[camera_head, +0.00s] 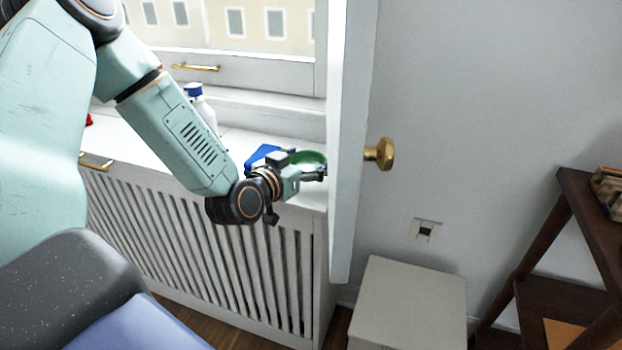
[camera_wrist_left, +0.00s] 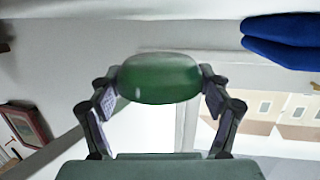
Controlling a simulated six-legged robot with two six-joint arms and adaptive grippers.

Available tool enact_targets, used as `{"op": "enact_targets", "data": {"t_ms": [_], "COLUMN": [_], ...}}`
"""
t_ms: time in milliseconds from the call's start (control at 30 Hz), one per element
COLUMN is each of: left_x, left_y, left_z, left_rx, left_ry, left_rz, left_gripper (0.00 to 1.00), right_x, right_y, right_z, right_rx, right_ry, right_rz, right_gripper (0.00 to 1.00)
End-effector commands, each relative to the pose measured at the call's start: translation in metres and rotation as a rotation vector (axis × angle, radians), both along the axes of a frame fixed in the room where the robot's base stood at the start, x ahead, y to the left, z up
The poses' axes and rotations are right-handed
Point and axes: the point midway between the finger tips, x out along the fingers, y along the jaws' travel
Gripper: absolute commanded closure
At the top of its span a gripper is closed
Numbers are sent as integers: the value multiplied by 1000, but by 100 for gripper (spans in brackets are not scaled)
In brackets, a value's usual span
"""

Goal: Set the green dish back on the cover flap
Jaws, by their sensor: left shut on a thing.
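The green dish (camera_head: 309,158) is at the right end of the white radiator cover, just left of the open door's edge. My left gripper (camera_head: 314,171) is shut on it. In the left wrist view the green dish (camera_wrist_left: 160,78) sits between the two fingers, one on each side. The cover's flat white top (camera_head: 118,138) runs under the window; I cannot make out a separate flap. In the head view the dish overlaps the cover top, and I cannot tell whether it touches it. My right gripper is not in view.
A blue object (camera_head: 262,153) lies close behind my left gripper. A white bottle with a blue cap (camera_head: 204,108) stands farther left. The white door (camera_head: 350,130) with a brass knob (camera_head: 379,153) is close on the right. A pale cabinet (camera_head: 408,300) and dark shelf (camera_head: 590,235) stand beyond.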

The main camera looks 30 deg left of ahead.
Motion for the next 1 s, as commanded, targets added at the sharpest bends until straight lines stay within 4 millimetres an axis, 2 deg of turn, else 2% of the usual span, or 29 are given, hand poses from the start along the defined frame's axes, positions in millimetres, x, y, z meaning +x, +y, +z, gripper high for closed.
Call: {"op": "enact_targets", "data": {"t_ms": [267,400,533,967,1000], "left_x": [17,15,15,15,15], "left_y": [0,0,0,1,1], "left_z": [1,-22,-35,-38,-38], "left_rx": [4,0,0,0,-1], "left_ry": [-4,2,1,0,1], "left_rz": [-2,0,0,0,0], "left_gripper": [59,59,59,59,19], "right_x": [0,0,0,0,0], "right_y": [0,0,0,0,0], "right_z": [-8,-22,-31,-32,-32], "right_rx": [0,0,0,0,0], "right_ry": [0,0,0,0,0], "right_rz": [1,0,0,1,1], "right_gripper": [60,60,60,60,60]}}
